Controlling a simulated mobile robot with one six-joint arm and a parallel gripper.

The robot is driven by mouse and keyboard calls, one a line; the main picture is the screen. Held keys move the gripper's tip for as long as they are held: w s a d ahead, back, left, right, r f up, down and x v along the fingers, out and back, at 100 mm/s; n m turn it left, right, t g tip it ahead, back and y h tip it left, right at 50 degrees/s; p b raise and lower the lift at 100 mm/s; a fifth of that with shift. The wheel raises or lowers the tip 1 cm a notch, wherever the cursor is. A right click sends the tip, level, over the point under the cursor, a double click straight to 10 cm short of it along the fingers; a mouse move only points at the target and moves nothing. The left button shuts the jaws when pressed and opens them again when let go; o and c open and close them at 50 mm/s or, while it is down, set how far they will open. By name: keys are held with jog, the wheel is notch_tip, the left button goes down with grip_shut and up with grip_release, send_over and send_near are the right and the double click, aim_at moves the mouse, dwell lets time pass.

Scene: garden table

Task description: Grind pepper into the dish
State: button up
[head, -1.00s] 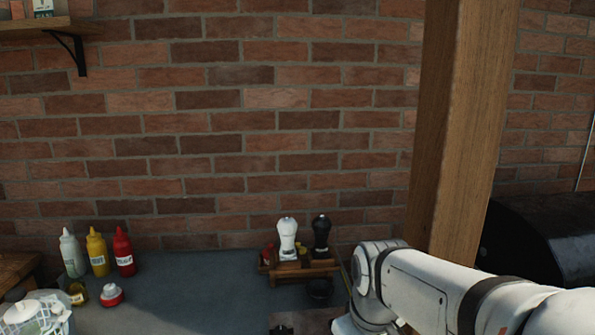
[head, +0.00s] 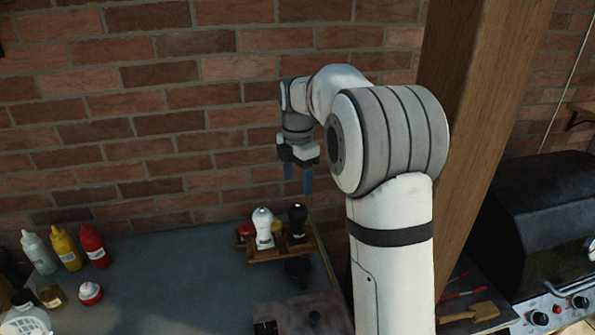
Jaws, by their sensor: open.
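A white mill (head: 263,228) and a black mill (head: 297,222) stand upright in a small wooden rack (head: 281,253) near the back wall. Which one holds pepper cannot be told from looks alone. A small dark dish (head: 298,268) sits on the table just in front of the rack; its inside is too dark to make out. My gripper (head: 298,182) points down with its two fingers apart and empty. In the picture it is above the black mill, clear of it.
White, yellow (head: 66,248) and red bottles stand at the left, with a small jar and a red-and-white container (head: 90,293) before them. A wooden post (head: 480,130) and black grill (head: 545,230) are at right. The table's middle is clear.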

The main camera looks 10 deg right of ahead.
aim_at(298, 206)
jog(key=shift+f+b, duration=3.35)
jog(key=shift+f, duration=1.5)
jog(key=shift+c, duration=0.3)
jog(key=c, duration=0.9)
jog(key=n, duration=0.3)
jog(key=shift+r+p, duration=0.1)
jog(key=shift+p, duration=0.25)
jog(key=n, duration=0.3)
jog(key=shift+n, duration=0.4)
jog(key=m+p, duration=0.1)
jog(key=m, duration=1.2)
jog(key=shift+m+p, duration=0.35)
jog(key=shift+m, duration=0.05)
